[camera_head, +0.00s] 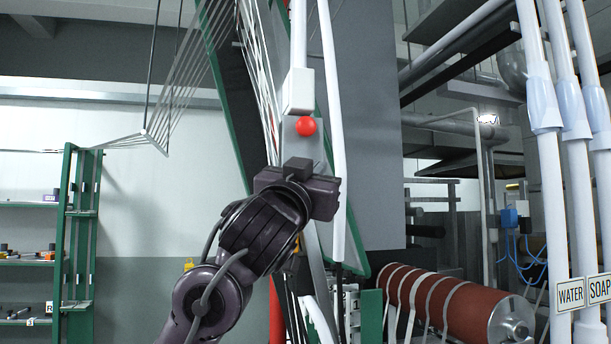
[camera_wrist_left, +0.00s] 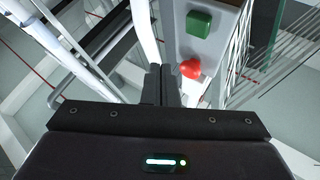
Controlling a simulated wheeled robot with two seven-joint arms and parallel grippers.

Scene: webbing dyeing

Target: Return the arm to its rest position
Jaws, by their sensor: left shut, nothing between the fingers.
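My left arm (camera_head: 265,228) reaches up from the bottom of the head view. Its gripper (camera_head: 297,168) is shut and empty, just below a red button (camera_head: 306,126) on a grey control box (camera_head: 318,146). In the left wrist view the closed fingers of my left gripper (camera_wrist_left: 161,84) point toward the box, with the red button (camera_wrist_left: 190,68) just right of them and a green button (camera_wrist_left: 199,24) farther up. The fingers appear close to the red button; I cannot tell whether they touch it. My right gripper is not in view.
A green-framed machine with white pipes stands around the box. A red-brown roller (camera_head: 452,303) wound with white webbing lies at lower right. Pipes labelled WATER (camera_head: 570,294) and SOAP (camera_head: 599,288) stand at far right. A green shelf (camera_head: 77,240) is at left, with open room before the wall.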

